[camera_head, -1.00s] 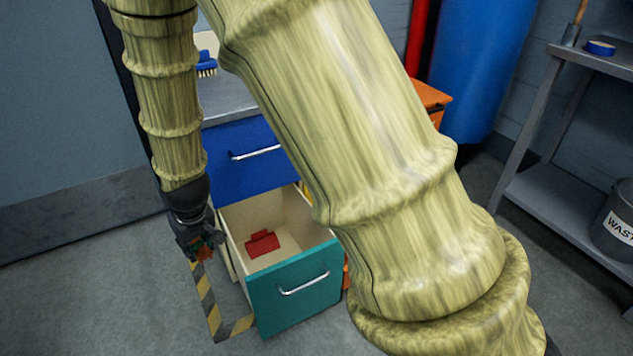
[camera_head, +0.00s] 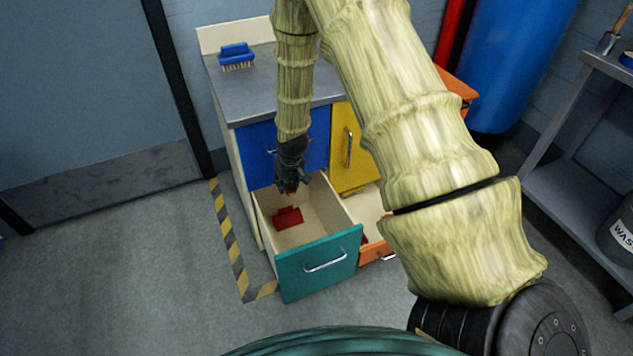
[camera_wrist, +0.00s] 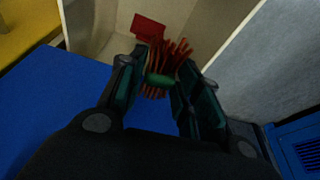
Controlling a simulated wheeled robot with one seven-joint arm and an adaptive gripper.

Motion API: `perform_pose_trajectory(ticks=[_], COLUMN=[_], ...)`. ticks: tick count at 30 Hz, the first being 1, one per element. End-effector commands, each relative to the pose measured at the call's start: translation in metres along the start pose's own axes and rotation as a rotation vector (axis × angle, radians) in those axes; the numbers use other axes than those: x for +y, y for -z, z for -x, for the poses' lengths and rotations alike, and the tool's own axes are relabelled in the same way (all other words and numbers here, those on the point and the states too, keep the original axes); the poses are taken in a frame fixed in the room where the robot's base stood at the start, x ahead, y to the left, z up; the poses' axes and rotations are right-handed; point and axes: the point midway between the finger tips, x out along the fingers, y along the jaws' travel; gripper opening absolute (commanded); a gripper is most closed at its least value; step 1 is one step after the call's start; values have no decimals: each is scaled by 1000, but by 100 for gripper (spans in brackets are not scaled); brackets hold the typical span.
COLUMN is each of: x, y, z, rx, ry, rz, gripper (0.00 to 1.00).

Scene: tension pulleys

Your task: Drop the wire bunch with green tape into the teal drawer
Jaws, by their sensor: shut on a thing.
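The wire bunch (camera_wrist: 178,52), with red-orange strands and a green tape band, is between the fingers of my gripper (camera_wrist: 160,80) in the wrist view. My gripper (camera_head: 291,187) is shut on it. In the head view my gripper points down over the back part of the open teal drawer (camera_head: 318,262), and the bunch is small and dark there. The drawer is pulled out, with a cream interior. A red object (camera_head: 287,217) lies on its floor, and also shows in the wrist view (camera_wrist: 149,27).
The blue drawer (camera_head: 255,150) above is shut. A yellow door (camera_head: 343,160) and an open orange drawer (camera_head: 377,253) are to the right. A blue brush (camera_head: 236,55) lies on the grey worktop. Striped floor tape (camera_head: 231,245) runs on the left.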

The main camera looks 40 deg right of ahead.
Motion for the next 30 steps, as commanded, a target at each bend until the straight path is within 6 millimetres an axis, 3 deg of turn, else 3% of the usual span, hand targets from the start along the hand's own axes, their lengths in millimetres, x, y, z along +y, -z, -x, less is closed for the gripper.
perform_pose_trajectory(ticks=[3, 10, 20, 30], x=[23, 45, 49, 48], y=[0, -2, -7, -16], z=[-1, -8, -21, -52], rx=[-1, -1, -1, 0], ry=[-4, -7, -7, -7], rz=[-14, -23, -24, -22], gripper=[10, 10, 10, 10])
